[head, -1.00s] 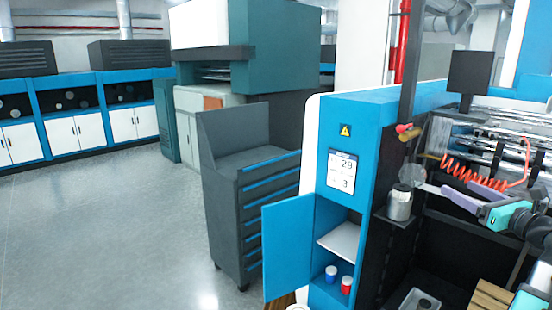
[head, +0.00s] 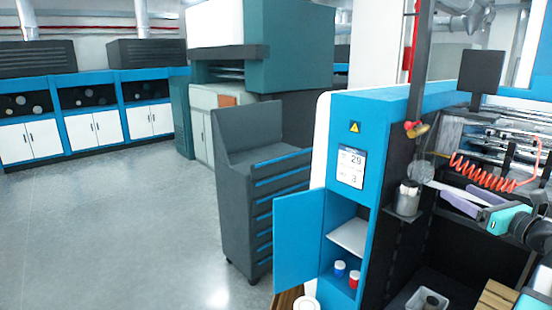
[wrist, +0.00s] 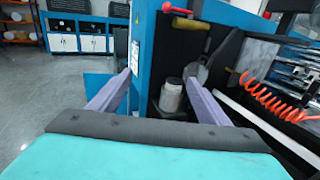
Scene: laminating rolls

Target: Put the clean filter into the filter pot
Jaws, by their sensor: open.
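The filter pot, a small grey metal pot (head: 408,198), stands upright on a ledge at the blue machine's side. It also shows in the wrist view (wrist: 172,95), between and beyond my fingers. A grey round, flat piece (head: 421,171) stands tilted above and behind the pot; I cannot tell whether it is its lid. My gripper (head: 440,190) is open and empty, its purple fingers pointing towards the pot from the right. In the wrist view the fingers (wrist: 158,80) are wide apart and appear clear of the pot. I cannot identify the clean filter with certainty.
A blue cabinet door (head: 299,240) stands open beside a shelf with a blue and a red container (head: 354,280). A red coiled hose (head: 490,175) hangs near my gripper. A grey tray (head: 412,302) holds a dark round object. A white round object (head: 306,303) is at the bottom edge.

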